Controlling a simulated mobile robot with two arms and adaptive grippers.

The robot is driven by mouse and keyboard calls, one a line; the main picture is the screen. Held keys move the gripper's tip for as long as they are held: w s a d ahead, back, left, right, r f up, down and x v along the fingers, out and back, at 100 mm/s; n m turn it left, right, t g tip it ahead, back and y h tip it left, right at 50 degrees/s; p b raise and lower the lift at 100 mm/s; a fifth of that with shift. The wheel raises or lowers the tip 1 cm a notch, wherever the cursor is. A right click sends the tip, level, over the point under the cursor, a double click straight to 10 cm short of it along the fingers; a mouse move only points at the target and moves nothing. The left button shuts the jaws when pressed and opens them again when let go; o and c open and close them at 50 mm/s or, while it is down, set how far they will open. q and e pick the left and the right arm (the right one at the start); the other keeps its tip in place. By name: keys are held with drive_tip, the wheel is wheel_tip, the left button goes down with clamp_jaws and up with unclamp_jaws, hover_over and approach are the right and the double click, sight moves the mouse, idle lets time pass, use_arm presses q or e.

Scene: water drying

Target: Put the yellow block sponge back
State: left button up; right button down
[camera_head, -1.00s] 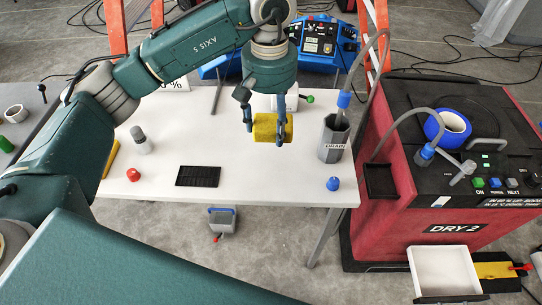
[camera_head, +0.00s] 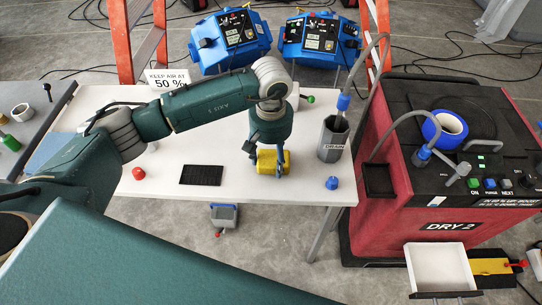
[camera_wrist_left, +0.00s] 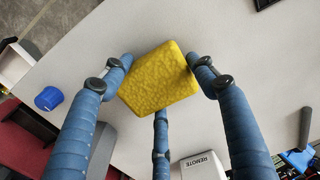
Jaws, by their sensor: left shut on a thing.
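The yellow block sponge (camera_head: 266,157) is held in my left gripper (camera_head: 268,165), over the white table (camera_head: 150,110) to the right of a flat black pad (camera_head: 201,175). In the left wrist view the sponge (camera_wrist_left: 158,84) sits between the blue fingers of the left gripper (camera_wrist_left: 160,66), which are shut on its sides, with a third finger below it. I cannot tell whether the sponge touches the table or hangs just above it. My right gripper is not in view.
A grey drain cup (camera_head: 333,140) with a hose stands right of the sponge. A blue cap (camera_head: 332,183) is near the front right edge and a red knob (camera_head: 138,173) at the left. The red dryer cart (camera_head: 385,205) stands to the right. The front middle is clear.

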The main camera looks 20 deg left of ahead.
sight(271, 158)
use_arm(q)
drive_tip(key=shift+f, duration=0.1)
drive_tip(key=o, duration=1.1)
wheel_tip(271, 158, up, 12)
drive_tip(key=b, duration=0.2)
